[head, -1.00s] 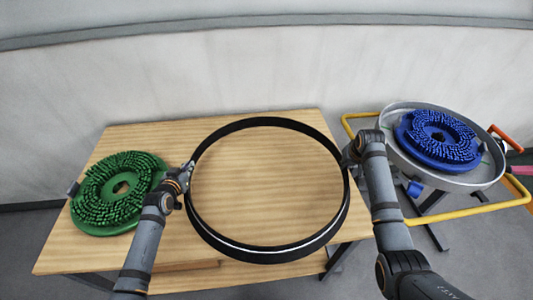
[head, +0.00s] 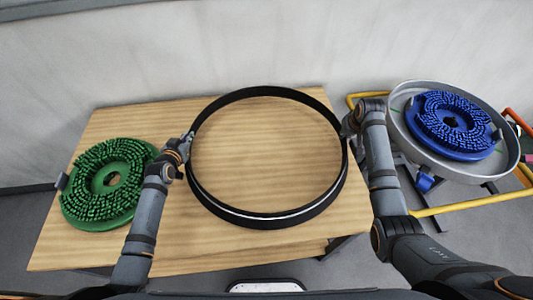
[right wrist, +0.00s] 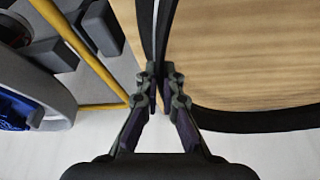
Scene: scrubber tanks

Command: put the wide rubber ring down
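The wide rubber ring (head: 268,221) is a large black hoop with a thin white line, held level between my grippers over the wooden table (head: 265,160). Its right side lies close to the table's right edge. I cannot tell how high it is above the tabletop. My left gripper (head: 188,143) is at the ring's left wall and seems shut on it; its fingers are small here. My right gripper (head: 348,133) is at the right wall. In the right wrist view its fingers (right wrist: 160,77) are shut on the black band.
A green brush disc (head: 100,208) lies at the table's left end, close to my left gripper. To the right, a blue brush disc (head: 462,150) sits in a grey round pan (head: 506,170) with a yellow rail (head: 455,209) near it. A wall stands behind the table.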

